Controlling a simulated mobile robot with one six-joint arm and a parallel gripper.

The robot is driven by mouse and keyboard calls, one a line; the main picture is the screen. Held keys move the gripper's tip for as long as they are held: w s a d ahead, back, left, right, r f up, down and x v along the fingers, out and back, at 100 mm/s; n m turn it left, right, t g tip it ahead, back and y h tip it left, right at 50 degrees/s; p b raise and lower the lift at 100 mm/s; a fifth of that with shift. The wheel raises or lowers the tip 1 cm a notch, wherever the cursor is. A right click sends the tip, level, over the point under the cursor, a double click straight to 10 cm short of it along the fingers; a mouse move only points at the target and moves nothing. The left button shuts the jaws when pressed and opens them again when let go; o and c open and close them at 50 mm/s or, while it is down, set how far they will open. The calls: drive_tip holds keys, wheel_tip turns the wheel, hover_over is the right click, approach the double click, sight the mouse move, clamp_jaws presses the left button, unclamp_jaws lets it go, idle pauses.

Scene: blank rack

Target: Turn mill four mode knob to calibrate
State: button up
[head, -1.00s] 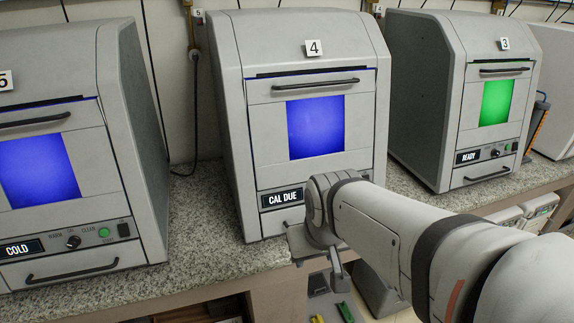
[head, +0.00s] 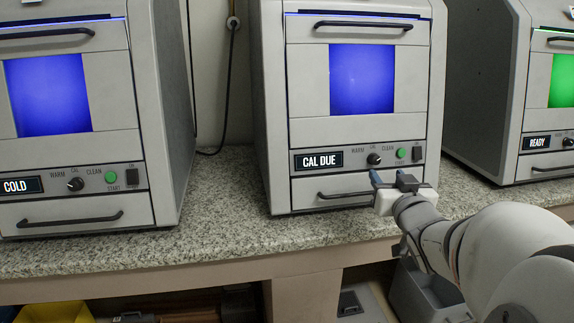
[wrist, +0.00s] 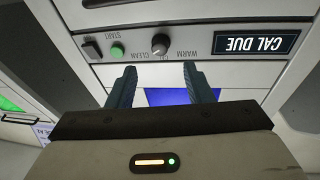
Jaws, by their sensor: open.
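Mill four (head: 274,110) is the middle machine, with a blue window and a display (head: 318,160) reading CAL DUE. Its round black mode knob (head: 373,159) sits on the front panel between the labels WARM and CLEAN, with CAL above it. The knob also shows upside down in the wrist view (wrist: 160,44); I cannot tell for certain which label it points to. My gripper (head: 391,179) is open and empty, just below and in front of the knob. In the wrist view, the fingertips (wrist: 160,68) straddle the knob's line, apart from it.
A green START button (head: 400,153) and a dark switch (head: 417,154) are right of the knob. A drawer handle (head: 345,194) juts out below the panel. A mill reading COLD (head: 150,120) stands left, one reading READY (head: 487,80) right. The granite counter (head: 230,230) is clear in front.

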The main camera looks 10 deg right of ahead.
sight(376, 161)
drive_tip(key=w, duration=0.4)
drive_tip(key=w+b, duration=0.1)
drive_tip(key=w, duration=0.2)
drive_tip(key=shift+d, duration=0.35)
drive_tip(key=shift+c, duration=0.3)
